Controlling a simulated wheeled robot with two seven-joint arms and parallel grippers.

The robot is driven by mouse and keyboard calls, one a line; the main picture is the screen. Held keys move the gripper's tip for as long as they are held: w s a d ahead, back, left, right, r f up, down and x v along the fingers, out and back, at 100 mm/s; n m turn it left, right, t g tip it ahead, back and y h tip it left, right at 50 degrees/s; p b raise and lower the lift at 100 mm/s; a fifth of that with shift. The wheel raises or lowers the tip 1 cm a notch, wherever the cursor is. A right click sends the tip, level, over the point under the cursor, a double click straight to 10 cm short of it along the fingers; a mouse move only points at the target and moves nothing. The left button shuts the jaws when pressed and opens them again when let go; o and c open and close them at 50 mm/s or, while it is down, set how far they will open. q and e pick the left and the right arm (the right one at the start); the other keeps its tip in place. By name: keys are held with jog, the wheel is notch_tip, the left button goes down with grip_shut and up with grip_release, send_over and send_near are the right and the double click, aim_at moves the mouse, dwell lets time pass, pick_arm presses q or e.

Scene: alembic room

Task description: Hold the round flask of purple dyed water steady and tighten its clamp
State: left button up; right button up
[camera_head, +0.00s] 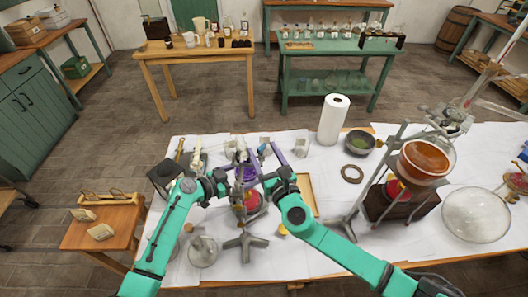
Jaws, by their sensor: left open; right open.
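The round flask of purple dyed water (249,173) is held up on a stand near the middle of the white-covered table. The stand's grey tripod base (245,243) shows below it, and a red-topped burner or heater (253,201) is under the flask. Clamp parts are crowded around the flask and too small to tell apart. My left gripper (237,186) is open at the left and front side of the flask. My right gripper (262,168) is open at its right side, slightly higher. I cannot tell whether either touches the flask or clamp. The grippers partly hide the flask.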

jog(key=v, duration=1.2)
jog(key=shift+w, duration=0.15)
jog(key=shift+c, duration=0.9)
jog(key=w+d+m+h, duration=0.2)
jog(key=w, duration=0.2)
jog(key=w+d+m+h, duration=0.2)
jog(key=w+d+m, duration=0.1)
jog(key=w, duration=0.1)
jog(key=w+d+m+h, duration=0.2)
jog(key=w+d+h, duration=0.1)
jog(key=w, duration=0.1)
jog(key=shift+w+d+r+m, duration=0.1)
jog(key=shift+d+r+m, duration=0.1)
jog(key=shift+r+m, duration=0.2)
jog(key=c, duration=0.3)
jog(key=w+d+m+g+h, duration=0.3)
jog(key=w+d+m+g, duration=0.15)
jog(key=w, duration=0.25)
jog(key=g+y, duration=0.5)
jog(key=g, duration=0.8)
send_near(261, 146)
jog(key=shift+n, duration=0.45)
notch_tip(261, 146, down, 9)
jog(key=shift+s+r, duration=0.1)
grip_shut()
